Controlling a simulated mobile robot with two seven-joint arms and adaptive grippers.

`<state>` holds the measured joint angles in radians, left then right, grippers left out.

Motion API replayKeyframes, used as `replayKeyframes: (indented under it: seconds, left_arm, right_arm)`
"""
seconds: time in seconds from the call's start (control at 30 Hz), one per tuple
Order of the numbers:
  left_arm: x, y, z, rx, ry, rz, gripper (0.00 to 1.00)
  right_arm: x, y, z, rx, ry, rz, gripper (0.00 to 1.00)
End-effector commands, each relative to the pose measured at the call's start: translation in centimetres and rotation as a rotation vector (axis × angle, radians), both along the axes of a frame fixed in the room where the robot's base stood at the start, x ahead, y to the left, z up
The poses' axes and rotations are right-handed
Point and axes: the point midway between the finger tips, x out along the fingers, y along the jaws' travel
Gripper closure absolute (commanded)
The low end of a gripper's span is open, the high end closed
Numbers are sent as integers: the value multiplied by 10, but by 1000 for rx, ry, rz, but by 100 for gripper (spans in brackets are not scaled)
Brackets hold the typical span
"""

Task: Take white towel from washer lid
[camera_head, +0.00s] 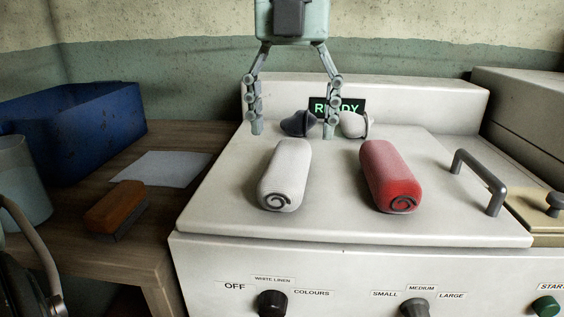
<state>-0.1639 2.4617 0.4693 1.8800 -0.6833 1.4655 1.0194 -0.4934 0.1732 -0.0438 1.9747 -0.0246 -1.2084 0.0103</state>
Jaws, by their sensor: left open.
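A rolled white towel (286,176) lies on the washer lid (335,222), left of its middle, with its spiral end facing me. A rolled red towel (388,176) lies to its right, apart from it. My left gripper (292,131) comes down from the top of the picture. Its two fingers are spread wide with nothing held between them. In the picture the fingertips are just above the far end of the white towel; the exact gap is hard to tell. My right gripper does not show.
A dark knob-like object (299,123) and a white one (355,125) lie at the lid's back, before the READY display. A lid handle (479,180) rises at right. A blue bin (75,130), paper (161,168) and brush (116,209) are on the wooden table.

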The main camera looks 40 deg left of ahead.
Motion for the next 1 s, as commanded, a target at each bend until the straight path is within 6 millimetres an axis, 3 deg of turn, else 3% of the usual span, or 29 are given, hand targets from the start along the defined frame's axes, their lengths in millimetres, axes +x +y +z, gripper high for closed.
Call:
replayKeyframes:
  seconds: [0.37,0.5,0.83,1.0]
  left_arm:
    - [-2,7,-46,-3,5,-1,28]
    - [-2,9,-66,-1,4,-1,28]
    - [-1,9,-74,0,1,0,28]
    - [-1,9,-74,0,1,0,47]
  right_arm:
    - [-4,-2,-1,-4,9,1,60]
    - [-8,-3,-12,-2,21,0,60]
    - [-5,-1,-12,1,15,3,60]
    - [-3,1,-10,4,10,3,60]
